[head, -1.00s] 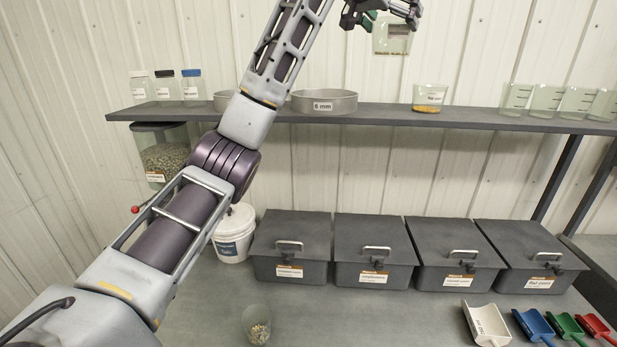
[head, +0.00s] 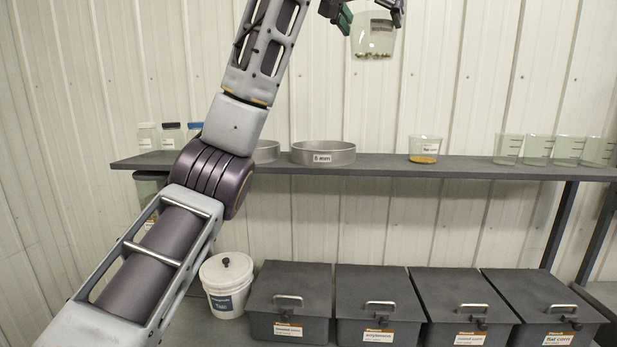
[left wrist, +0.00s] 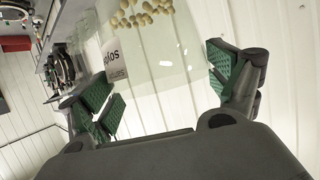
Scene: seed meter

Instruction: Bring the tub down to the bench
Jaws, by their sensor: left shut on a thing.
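A clear tub (head: 373,42) with a small layer of pale seeds at its bottom hangs high in front of the wall, well above the shelf. My left gripper (head: 366,14) is shut on it near its top; part of the gripper is cut off by the picture's upper edge. In the left wrist view the tub (left wrist: 160,65) sits between the green finger pads of the left gripper (left wrist: 165,85), with a partly hidden white label. My right gripper is not in view.
The shelf (head: 385,170) holds sieves (head: 323,153), a labelled beaker (head: 424,149), several clear beakers (head: 537,150) and lidded jars (head: 172,136). Below stand a white bucket (head: 226,284) and several lidded grey bins (head: 378,302). The shelf between sieve and labelled beaker is clear.

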